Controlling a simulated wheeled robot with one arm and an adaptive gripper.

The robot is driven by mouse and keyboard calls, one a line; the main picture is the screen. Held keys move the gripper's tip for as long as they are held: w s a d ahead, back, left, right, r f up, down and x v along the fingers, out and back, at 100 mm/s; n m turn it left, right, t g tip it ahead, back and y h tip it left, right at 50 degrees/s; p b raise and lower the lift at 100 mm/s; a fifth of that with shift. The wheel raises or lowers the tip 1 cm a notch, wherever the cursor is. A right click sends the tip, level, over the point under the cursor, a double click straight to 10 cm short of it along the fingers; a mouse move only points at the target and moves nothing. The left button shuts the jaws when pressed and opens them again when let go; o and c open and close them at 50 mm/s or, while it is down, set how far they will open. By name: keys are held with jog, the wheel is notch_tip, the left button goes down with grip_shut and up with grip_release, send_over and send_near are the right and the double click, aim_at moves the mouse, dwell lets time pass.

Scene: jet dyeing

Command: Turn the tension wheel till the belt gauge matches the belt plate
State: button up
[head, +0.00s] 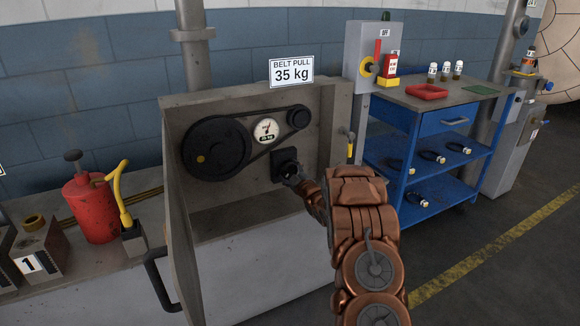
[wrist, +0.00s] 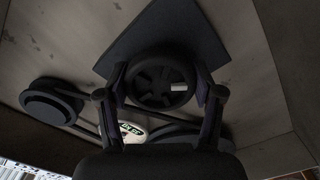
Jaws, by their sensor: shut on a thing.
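The belt plate (head: 292,71) is a white sign reading "BELT PULL 35 kg" on top of the grey housing. The round white belt gauge (head: 266,131) sits between the belt's two pulleys; its small readout ends in "kg", but its number is too small to read surely. It shows partly in the wrist view (wrist: 131,128). The dark tension wheel (wrist: 158,76) sits on a square black plate (head: 282,157). My gripper (head: 292,178) is shut on the wheel, one finger on each side of its rim in the wrist view (wrist: 160,92). In the head view my fingers partly hide the wheel.
A large pulley (head: 216,148) and a small pulley (head: 298,118) carry the belt above the wheel. The housing's side wall (head: 327,130) stands close on the right. A blue cart (head: 425,150) is further right. A red can (head: 92,208) stands at left.

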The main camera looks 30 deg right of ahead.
jog(key=shift+m+p, duration=0.6)
jog(key=shift+m, duration=0.2)
jog(key=o, duration=1.1)
jog(key=shift+o, duration=0.2)
jog(key=s+a, duration=0.1)
jog(key=s, duration=1.1)
jog(key=shift+w+a, duration=0.1)
